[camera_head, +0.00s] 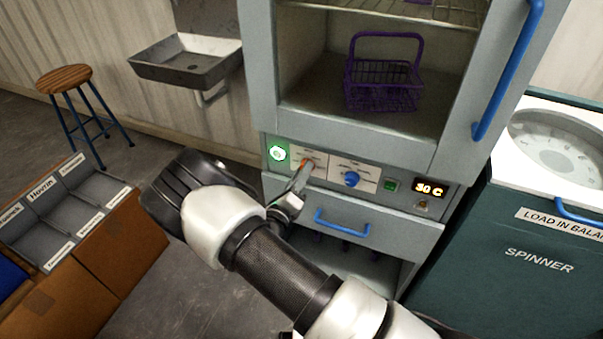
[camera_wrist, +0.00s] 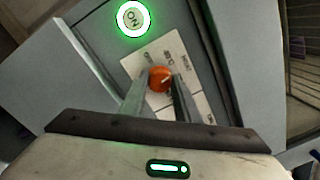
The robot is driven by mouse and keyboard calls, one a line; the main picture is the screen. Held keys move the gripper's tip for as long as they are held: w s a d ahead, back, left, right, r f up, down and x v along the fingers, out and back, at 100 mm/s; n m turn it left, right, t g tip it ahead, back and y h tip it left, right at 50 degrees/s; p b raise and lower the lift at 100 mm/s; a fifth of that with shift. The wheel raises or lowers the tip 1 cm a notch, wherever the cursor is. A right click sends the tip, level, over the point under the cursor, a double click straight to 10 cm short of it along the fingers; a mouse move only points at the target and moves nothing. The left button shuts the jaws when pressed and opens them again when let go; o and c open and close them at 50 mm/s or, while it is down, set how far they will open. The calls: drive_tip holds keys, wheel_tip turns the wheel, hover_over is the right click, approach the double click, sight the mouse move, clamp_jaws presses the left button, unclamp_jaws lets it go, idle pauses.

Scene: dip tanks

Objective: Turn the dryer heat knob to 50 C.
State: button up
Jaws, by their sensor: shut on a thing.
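The dryer's control panel (camera_head: 395,186) is on the cabinet front, below the open compartment. My gripper (camera_head: 304,170) is at its left part, shut on a small orange knob (camera_head: 308,163). In the wrist view the orange knob (camera_wrist: 159,79) sits between both fingertips, with a pale pointer line on its face.
A green-lit ON button (camera_head: 278,153) is just left of the orange knob. A drawer with a blue handle (camera_head: 342,223) is below the panel. A purple basket (camera_head: 384,88) stands in the compartment. The spinner (camera_head: 525,235) is at right, a box of labelled bins (camera_head: 110,225) at left.

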drive_tip(key=shift+m, duration=3.9)
drive_tip(key=o, duration=1.1)
drive_tip(key=shift+c, duration=0.2)
drive_tip(key=shift+s, duration=0.1)
drive_tip(key=p+v, duration=0.1)
drive_tip(key=v, duration=1.6)
drive_tip(key=shift+a+p, duration=0.2)
drive_tip(key=shift+p, duration=0.15)
